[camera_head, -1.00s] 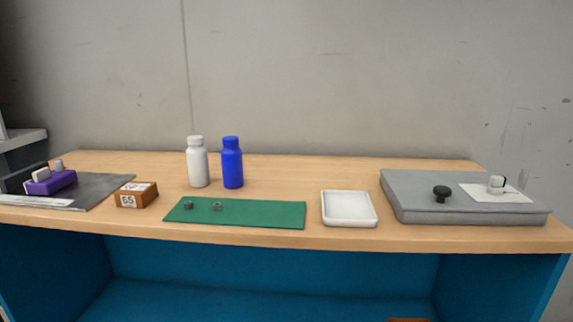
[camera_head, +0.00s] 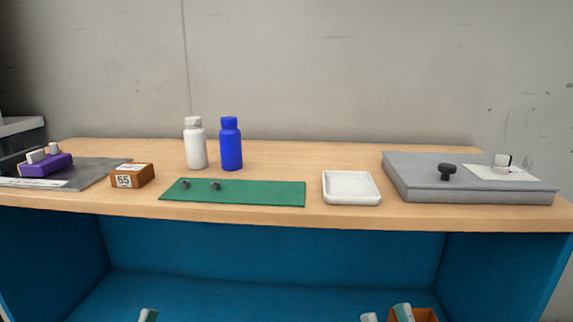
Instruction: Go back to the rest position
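Two fingertips of my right gripper (camera_head: 386,317) show at the bottom edge, right of the middle, in the head view. The rest of both arms is out of view.
On the table stand a purple block (camera_head: 45,167), a brown box marked 65 (camera_head: 132,176), a white bottle (camera_head: 195,145), a blue bottle (camera_head: 231,146), a green mat (camera_head: 250,193), a white tray (camera_head: 351,200) and a grey platform (camera_head: 475,190). An orange-brown object (camera_head: 427,313) shows low right.

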